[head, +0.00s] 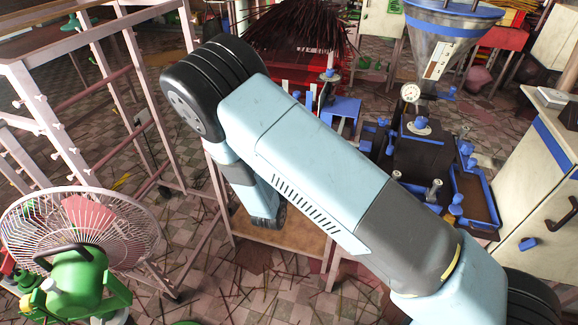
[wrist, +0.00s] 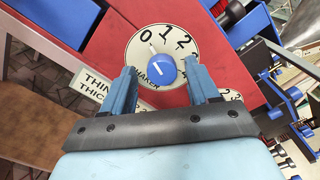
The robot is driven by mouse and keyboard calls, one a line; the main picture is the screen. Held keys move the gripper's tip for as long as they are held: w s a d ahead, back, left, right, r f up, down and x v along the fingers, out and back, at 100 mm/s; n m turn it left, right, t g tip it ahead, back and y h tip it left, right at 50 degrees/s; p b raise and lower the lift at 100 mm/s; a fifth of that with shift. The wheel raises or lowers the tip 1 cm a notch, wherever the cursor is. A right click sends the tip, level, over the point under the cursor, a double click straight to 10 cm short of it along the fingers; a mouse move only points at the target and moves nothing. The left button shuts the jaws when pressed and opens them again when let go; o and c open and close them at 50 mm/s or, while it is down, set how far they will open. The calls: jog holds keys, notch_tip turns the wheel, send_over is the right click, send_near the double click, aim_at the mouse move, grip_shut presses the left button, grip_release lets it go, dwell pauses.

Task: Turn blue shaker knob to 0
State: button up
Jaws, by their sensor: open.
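In the wrist view a round blue knob (wrist: 160,72) sits on a white dial plate (wrist: 137,50) with black numerals 0, 1 and 2 along its top and the partly covered word SHAKER below. The knob bears a short white mark; I cannot tell for sure which numeral it points to. The plate is fixed to a red panel (wrist: 95,50). My gripper (wrist: 162,70) is open, with one blue-grey finger on each side of the knob and a gap showing at both sides. In the head view my arm covers this area, and gripper and knob are hidden.
A THIN/THICK label (wrist: 97,88) lies left of the gripper. Blue and dark machine parts (wrist: 250,25) stand at the right. In the head view a white fan (head: 80,225) and a pink rack (head: 50,110) are at left, the extruder (head: 415,150) and a cabinet (head: 530,180) at right.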

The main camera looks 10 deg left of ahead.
jog(key=shift+s, duration=0.1)
jog(key=s+a, duration=0.1)
jog(key=s, duration=1.2)
jog(key=shift+s, duration=0.3)
